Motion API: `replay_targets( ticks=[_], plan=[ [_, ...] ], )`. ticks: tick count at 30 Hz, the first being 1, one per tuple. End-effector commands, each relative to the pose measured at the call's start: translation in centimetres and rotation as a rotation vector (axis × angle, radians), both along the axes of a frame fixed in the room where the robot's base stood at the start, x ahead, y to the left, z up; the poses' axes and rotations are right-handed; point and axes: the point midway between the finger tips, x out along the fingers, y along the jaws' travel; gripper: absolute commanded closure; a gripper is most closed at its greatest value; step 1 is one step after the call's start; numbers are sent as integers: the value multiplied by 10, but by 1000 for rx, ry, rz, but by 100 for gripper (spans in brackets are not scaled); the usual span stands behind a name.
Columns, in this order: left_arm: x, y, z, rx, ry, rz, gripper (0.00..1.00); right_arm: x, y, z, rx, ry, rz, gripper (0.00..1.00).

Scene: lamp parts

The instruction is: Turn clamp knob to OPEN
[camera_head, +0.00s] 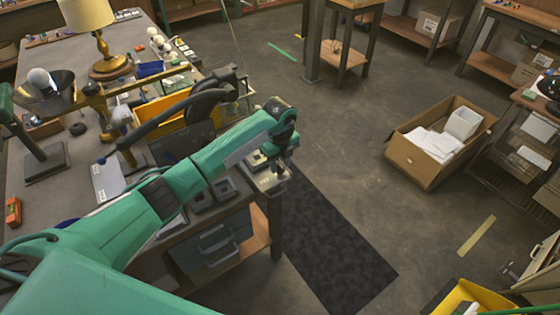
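My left arm reaches from the lower left across the workbench (85,165). My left gripper (268,170) is at the end of it, pointing down over the bench's right front corner. It is small and partly hidden by my wrist, so I cannot tell whether its fingers are open or shut. I cannot make out a clamp knob or an OPEN mark; the bench corner around the gripper is partly covered. A brass lamp arm (93,97) and a black curved piece (205,95) stand on the bench behind my arm. My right gripper is not in view.
A brass table lamp (108,63), a dark bowl-shaped shade (58,100) and a yellow bin (163,115) crowd the bench. A cardboard box (408,160) with white items stands on the floor at right. A dark mat (335,250) lies beside the bench; the surrounding floor is mostly clear.

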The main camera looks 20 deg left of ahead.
Motion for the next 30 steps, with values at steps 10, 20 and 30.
replay_targets(
  ticks=[10, 20, 30],
  plan=[
    [0, 0, 0, 0, 0, 0, 100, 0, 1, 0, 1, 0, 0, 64],
    [0, 0, 0, 0, 0, -28, 100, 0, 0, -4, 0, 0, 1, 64],
    [1, 2, -2, 3, -2, -234, 100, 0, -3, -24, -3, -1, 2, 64]
  ],
)
